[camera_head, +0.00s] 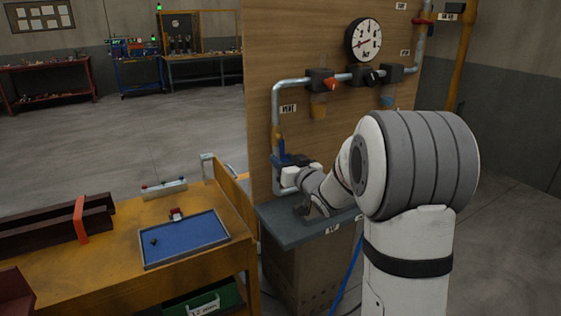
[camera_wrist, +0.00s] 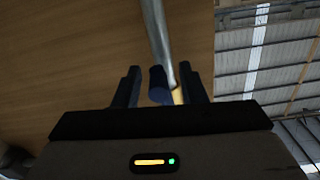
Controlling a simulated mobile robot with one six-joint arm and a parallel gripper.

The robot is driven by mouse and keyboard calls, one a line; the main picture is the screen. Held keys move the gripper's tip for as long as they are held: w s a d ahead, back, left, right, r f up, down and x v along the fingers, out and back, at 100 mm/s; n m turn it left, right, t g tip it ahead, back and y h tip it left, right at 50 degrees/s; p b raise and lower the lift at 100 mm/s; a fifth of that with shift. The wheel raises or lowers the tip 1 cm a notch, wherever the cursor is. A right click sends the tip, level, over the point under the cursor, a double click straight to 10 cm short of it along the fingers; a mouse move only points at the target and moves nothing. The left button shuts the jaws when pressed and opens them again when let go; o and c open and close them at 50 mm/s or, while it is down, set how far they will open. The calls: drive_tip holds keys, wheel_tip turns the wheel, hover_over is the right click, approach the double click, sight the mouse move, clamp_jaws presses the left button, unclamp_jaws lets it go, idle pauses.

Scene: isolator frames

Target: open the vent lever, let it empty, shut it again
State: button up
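The vent pipe (camera_head: 275,108) runs down the left of the wooden panel beside a label that seems to read VENT (camera_head: 288,108). Low on it is a blue lever (camera_head: 281,143), upright in the head view. My gripper (camera_wrist: 160,82) is at this lever, its two dark fingers apart. In the wrist view a blue piece (camera_wrist: 158,82), apparently the lever's end, stands between the fingers, with a gap visible on each side. I cannot tell whether either finger touches it. My wrist hides part of the valve in the head view.
A round gauge (camera_head: 363,40) is above a horizontal pipe with a red lever (camera_head: 331,84) and a black one (camera_head: 371,77). A grey shelf (camera_head: 283,228) juts out below my wrist. A workbench with a blue tray (camera_head: 186,239) stands at the left. Open floor lies behind it.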

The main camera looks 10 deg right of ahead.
clamp_jaws()
idle(0.4)
